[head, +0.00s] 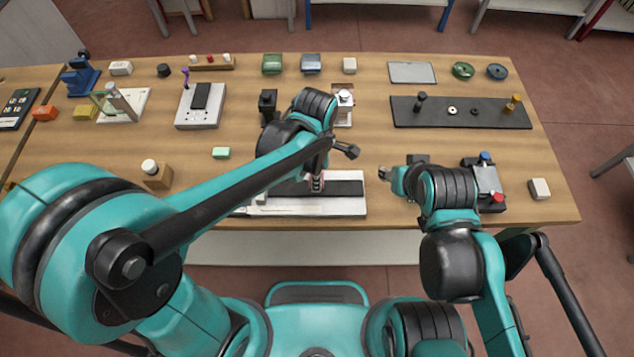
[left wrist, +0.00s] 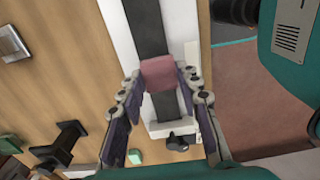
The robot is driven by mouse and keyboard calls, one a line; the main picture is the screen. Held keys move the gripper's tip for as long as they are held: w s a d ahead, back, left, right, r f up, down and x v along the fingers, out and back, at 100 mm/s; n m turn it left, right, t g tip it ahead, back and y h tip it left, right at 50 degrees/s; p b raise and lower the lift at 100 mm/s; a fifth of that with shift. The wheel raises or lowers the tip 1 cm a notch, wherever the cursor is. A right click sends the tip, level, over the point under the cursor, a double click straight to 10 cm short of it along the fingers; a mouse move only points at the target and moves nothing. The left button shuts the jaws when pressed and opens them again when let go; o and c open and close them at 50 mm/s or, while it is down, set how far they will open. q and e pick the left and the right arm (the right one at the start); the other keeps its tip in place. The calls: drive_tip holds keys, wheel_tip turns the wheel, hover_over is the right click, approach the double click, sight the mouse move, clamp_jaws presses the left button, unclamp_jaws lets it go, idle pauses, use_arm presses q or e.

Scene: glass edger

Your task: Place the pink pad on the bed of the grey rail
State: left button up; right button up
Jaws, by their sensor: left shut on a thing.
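The pink pad (left wrist: 160,73) is between the fingertips of my left gripper (left wrist: 160,78), which is shut on it. In the left wrist view the pad overlaps the dark bed (left wrist: 149,22) of the pale grey rail (left wrist: 119,25). I cannot tell whether it touches the bed. In the head view the rail (head: 308,207) lies along the table's front edge, and my left gripper (head: 317,182) is over its middle, partly hidden by my arm. My right gripper (head: 385,173) is to the right of the rail, apart from it; its finger opening is unclear.
A green block (head: 221,153) and a wooden block with a white knob (head: 157,175) lie left of the rail. A grey device with a red knob (head: 488,183) stands at the right. A black plate (head: 460,112) lies behind. Bare wood lies between them.

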use_arm(q)
drive_tip(key=shift+w+a+f, duration=0.1)
drive_tip(key=shift+w+f, duration=0.35)
drive_tip(key=shift+w, duration=0.05)
drive_tip(key=shift+f+b, duration=0.75)
drive_tip(key=shift+f, duration=1.1)
drive_tip(key=shift+f, duration=0.2)
drive_tip(key=o, duration=0.7)
drive_tip(key=shift+r, duration=0.15)
